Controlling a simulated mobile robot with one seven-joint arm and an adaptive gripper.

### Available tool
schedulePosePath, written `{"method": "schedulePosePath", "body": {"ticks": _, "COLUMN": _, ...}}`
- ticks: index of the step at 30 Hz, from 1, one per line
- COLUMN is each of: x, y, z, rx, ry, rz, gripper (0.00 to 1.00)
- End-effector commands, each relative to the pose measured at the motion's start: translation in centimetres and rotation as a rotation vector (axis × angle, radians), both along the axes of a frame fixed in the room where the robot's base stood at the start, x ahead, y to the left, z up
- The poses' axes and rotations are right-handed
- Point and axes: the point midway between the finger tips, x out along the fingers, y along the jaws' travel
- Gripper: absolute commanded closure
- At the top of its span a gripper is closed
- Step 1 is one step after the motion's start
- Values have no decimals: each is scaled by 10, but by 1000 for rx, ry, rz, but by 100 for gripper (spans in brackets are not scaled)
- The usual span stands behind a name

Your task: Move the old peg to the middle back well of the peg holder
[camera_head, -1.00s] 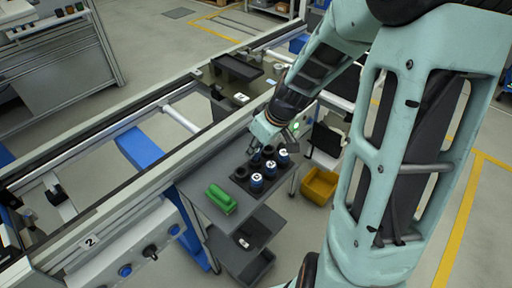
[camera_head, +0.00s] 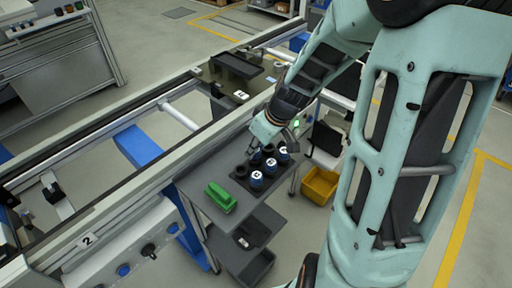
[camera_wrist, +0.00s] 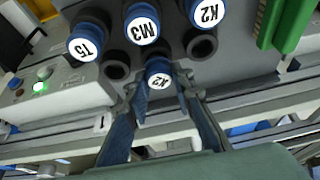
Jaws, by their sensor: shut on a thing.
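The peg holder (camera_head: 243,184) is a dark block on a grey shelf top. Three blue pegs with white labelled caps stand in its front row: T5 (camera_wrist: 82,48), M3 (camera_wrist: 141,30) and K2 (camera_wrist: 207,13). My gripper (camera_wrist: 160,90) is shut on another blue peg (camera_wrist: 159,68), its white cap marked like K2, between the fingertips. That peg lines up with the middle back well, between the empty black back wells (camera_wrist: 116,66) and (camera_wrist: 201,43). How deep it sits is unclear. In the head view my gripper (camera_head: 268,143) is over the holder's back row.
A green block (camera_head: 220,197) lies on the shelf near the holder, and a yellow bin (camera_head: 320,186) stands to the right below. The conveyor rail (camera_head: 150,175) runs along the left. A control box with a green light (camera_wrist: 45,90) is close by.

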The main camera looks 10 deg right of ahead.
Motion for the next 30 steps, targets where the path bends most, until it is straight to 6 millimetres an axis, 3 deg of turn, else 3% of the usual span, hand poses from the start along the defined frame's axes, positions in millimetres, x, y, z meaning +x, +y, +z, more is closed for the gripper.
{"method": "schedulePosePath", "body": {"ticks": 30, "x": 1, "y": 0, "z": -5, "rx": 0, "ry": -1, "rz": 0, "gripper": 100}}
